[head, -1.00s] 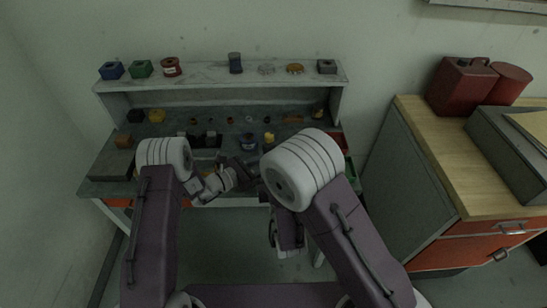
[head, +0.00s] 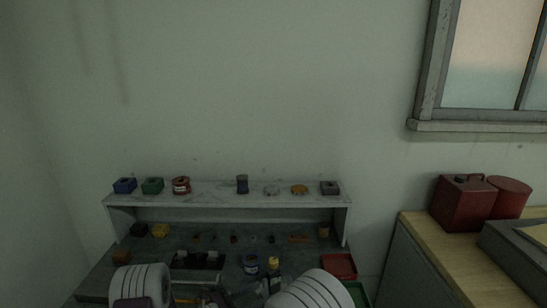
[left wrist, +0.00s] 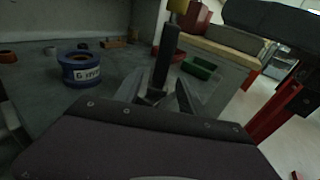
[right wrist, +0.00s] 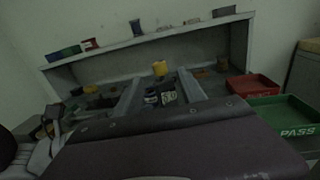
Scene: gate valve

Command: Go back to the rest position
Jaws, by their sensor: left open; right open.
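My left gripper (left wrist: 158,92) is open in the left wrist view. A dark upright post with a yellow top (left wrist: 165,55) shows beyond its fingers; I see no contact. A blue labelled spool (left wrist: 82,69) stands on the bench to its left. My right gripper (right wrist: 160,93) is open in the right wrist view. I cannot make out a gate valve.
The grey bench has a raised shelf (head: 215,201) with small blocks and spools. A black holder (head: 198,261) stands on the bench. Red (right wrist: 253,85) and green (right wrist: 285,110) trays lie at its right. A wooden-topped cabinet (head: 440,250) with a red can (head: 463,203) stands further right.

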